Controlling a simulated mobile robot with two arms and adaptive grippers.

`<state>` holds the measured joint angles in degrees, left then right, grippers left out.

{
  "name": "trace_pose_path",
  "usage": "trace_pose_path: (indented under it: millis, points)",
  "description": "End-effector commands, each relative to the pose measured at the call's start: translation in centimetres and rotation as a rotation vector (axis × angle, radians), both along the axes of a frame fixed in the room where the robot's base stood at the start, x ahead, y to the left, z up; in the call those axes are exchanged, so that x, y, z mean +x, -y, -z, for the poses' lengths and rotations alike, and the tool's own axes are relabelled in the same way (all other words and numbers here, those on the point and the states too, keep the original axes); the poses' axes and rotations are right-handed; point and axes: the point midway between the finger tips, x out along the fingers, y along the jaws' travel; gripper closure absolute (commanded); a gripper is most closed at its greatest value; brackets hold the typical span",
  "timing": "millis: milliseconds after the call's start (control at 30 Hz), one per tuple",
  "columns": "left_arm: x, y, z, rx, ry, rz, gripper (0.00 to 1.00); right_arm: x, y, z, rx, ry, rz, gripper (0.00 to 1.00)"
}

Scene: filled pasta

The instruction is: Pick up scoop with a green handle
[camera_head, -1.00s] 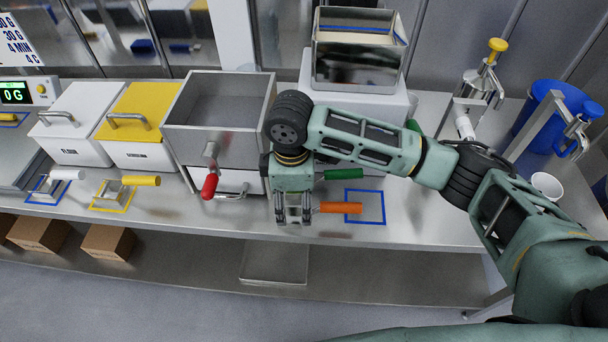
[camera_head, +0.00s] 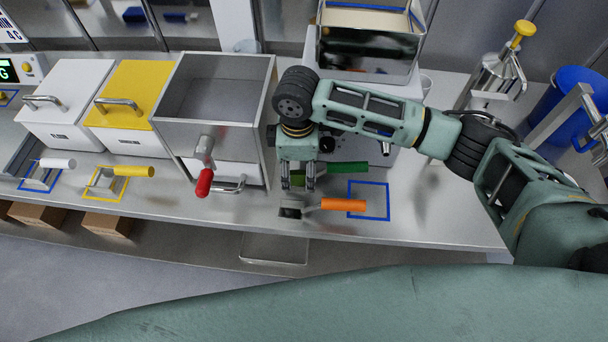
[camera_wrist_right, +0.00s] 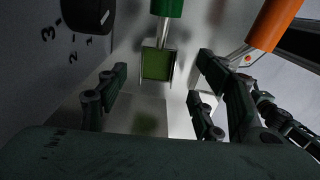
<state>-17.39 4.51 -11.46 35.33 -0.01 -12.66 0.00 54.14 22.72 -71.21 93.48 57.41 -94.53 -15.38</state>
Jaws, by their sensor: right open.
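The scoop with a green handle (camera_head: 347,168) lies on the steel table behind the orange-handled scoop (camera_head: 343,204). Its head is mostly hidden by my right gripper in the head view. My right gripper (camera_head: 297,184) points down over the head end of the green scoop, left of its handle. The right wrist view shows the open fingers (camera_wrist_right: 160,80) on either side of the green scoop's metal head (camera_wrist_right: 157,64), with the green handle (camera_wrist_right: 167,8) at the top edge. I cannot tell whether the fingers touch it. My left gripper is not in view.
The orange handle is close to the right fingers in the wrist view (camera_wrist_right: 273,24). A steel hopper with a red-handled lever (camera_head: 204,182) stands left of the gripper. A blue outlined square (camera_head: 369,217) marks the table at right. The yellow-handled scoop (camera_head: 133,171) lies farther left.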

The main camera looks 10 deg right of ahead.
Motion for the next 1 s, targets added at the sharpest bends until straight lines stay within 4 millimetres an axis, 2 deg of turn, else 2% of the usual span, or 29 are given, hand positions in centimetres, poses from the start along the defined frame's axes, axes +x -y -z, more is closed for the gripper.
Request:
trace_pose_path:
  millis: [33, 133, 300, 567, 1000]
  points:
    - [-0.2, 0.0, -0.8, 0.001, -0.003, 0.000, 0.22, -0.1, 0.1, 0.4, -0.003, -0.005, 0.001, 0.39]
    - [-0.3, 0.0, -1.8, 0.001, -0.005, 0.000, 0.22, 0.0, 0.2, 2.0, -0.004, -0.004, 0.001, 0.39]
    - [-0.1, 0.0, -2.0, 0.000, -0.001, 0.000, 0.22, 0.0, 0.2, 4.0, -0.002, -0.002, 0.001, 0.39]
    - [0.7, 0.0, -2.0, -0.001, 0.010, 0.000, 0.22, 0.1, 0.1, 4.4, -0.001, 0.000, 0.000, 0.40]
    - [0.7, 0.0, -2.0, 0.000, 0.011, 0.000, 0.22, 0.1, 0.1, 4.3, -0.001, 0.000, 0.000, 0.78]
